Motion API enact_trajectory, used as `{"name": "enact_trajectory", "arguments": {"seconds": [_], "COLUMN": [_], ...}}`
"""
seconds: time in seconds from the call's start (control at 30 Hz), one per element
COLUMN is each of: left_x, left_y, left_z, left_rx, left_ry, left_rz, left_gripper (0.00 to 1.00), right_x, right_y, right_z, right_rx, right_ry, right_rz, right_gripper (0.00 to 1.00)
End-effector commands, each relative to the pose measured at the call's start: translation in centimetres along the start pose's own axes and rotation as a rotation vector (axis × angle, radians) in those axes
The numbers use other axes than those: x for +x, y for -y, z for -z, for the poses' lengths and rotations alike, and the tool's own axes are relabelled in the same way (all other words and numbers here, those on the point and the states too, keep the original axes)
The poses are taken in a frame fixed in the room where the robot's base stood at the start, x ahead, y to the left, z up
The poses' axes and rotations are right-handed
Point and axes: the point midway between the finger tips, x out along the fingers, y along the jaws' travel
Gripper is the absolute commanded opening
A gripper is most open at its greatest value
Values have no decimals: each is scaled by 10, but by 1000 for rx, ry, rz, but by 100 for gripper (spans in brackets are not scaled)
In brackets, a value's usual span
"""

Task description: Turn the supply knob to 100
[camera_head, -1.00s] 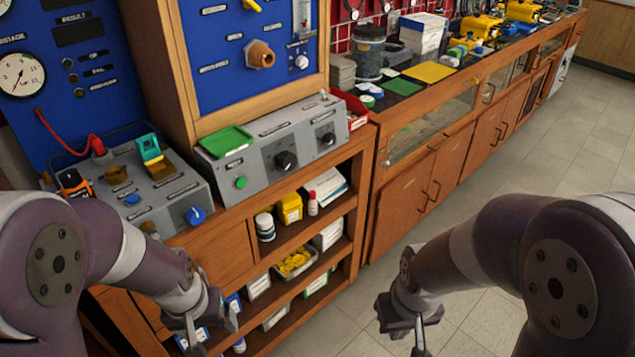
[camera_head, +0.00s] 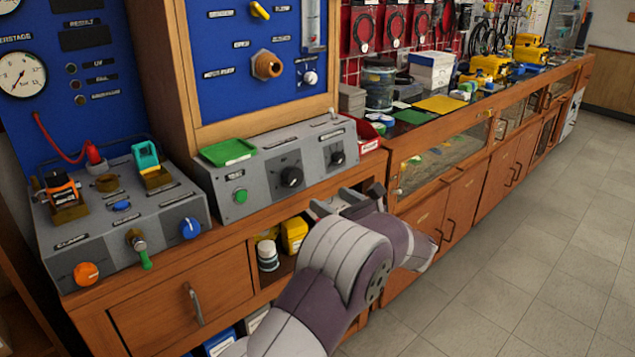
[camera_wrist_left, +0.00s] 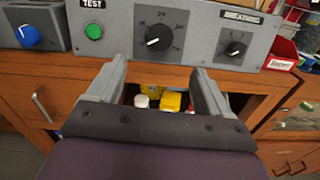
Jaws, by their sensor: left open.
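The grey control box (camera_head: 225,185) on the bench carries a large black knob (camera_head: 291,177) with a numbered scale, likely the supply knob; its label is not readable. It also shows in the left wrist view (camera_wrist_left: 159,37), with its white pointer line towards the lower left. A smaller black knob (camera_wrist_left: 235,49) marked BREATHING sits to its right, and a green button (camera_wrist_left: 94,32) marked TEST to its left. My left gripper (camera_head: 335,202) is open and empty, below and in front of the box, apart from the knob. My right gripper is out of view.
A left box (camera_head: 120,225) carries a blue knob (camera_head: 190,228), an orange knob (camera_head: 86,273) and a green-handled valve (camera_head: 138,248). A green tray (camera_head: 228,151) lies on the control box. A red bin (camera_head: 370,135) stands right of it. Shelves with bottles are below the bench edge.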

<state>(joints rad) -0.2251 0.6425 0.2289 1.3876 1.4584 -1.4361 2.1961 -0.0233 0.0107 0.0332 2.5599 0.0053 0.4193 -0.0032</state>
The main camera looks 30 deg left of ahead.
Motion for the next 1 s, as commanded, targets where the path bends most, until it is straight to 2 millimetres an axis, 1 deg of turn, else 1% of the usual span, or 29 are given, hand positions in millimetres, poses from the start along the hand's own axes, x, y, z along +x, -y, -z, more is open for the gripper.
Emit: {"name": "enact_trajectory", "arguments": {"seconds": [0.07,0.17,0.3,0.4,0.5,0.63,0.9,0.93,0.97,1.0], "left_x": [11,33,71,94,110,122,124,124,124,124], "left_y": [0,0,0,0,1,1,1,1,1,1], "left_z": [0,0,0,0,0,0,0,0,0,0], "left_rx": [-12,-10,-8,-8,-8,-7,-7,-7,-7,-7], "left_ry": [0,0,-1,0,0,0,0,0,0,0], "left_rz": [-1,-2,-1,1,2,4,5,5,5,5], "left_gripper": [80,80,80,80,80,80,80,73,64,50], "right_x": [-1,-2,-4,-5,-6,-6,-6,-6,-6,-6], "right_y": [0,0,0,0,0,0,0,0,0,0], "right_z": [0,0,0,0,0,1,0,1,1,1], "right_rx": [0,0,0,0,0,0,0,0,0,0], "right_ry": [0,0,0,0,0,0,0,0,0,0], "right_rz": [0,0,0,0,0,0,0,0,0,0], "right_gripper": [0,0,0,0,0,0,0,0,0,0]}}
